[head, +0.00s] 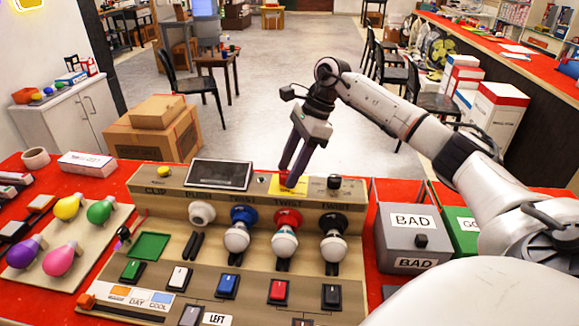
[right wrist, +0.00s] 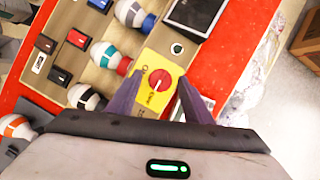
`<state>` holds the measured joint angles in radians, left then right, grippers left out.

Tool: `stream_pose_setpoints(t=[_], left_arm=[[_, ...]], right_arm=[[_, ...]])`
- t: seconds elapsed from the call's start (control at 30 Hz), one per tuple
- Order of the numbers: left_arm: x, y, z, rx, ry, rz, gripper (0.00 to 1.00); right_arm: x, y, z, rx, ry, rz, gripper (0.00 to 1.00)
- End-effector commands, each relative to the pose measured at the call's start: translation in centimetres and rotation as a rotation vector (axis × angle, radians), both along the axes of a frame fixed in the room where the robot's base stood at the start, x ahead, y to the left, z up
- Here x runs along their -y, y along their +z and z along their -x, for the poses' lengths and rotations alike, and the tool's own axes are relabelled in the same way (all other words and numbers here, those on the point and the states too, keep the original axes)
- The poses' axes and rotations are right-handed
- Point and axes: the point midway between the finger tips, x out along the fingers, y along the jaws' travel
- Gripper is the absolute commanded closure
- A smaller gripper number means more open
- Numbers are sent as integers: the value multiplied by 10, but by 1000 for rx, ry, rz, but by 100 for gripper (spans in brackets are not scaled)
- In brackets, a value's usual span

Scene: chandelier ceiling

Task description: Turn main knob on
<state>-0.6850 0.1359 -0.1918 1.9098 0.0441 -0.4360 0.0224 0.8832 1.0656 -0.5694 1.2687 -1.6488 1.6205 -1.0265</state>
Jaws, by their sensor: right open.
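The main knob (right wrist: 160,82) is a red round knob with a pale mark across it, on a yellow plate (right wrist: 148,65) at the back of the beige control panel. My right gripper (head: 288,176) points down over the plate. In the right wrist view my right gripper (right wrist: 160,80) is open, with one purple finger on each side of the knob; I cannot tell whether they touch it. My left gripper is not in view.
The panel (head: 195,270) holds several bulbs, a dark screen (head: 219,174) and rocker switches. A small black knob (head: 334,182) stands right of the yellow plate. A grey BAD box (head: 408,235) is at the right, and a tray of coloured bulbs (head: 85,262) at the left.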

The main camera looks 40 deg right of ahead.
Motion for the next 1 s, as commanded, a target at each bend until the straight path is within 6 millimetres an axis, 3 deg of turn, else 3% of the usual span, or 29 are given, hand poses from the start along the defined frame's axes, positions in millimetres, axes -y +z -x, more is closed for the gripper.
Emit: stream_pose_setpoints(t=[0.27, 0.53, 1.0], left_arm=[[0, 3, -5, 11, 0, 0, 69], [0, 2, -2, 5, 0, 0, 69], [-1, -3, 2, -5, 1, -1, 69]], right_arm=[[-1, -3, 0, 0, 1, 0, 54], [-1, -2, 0, 0, 0, 0, 95], [-1, -3, 1, 1, -118, 3, 95]])
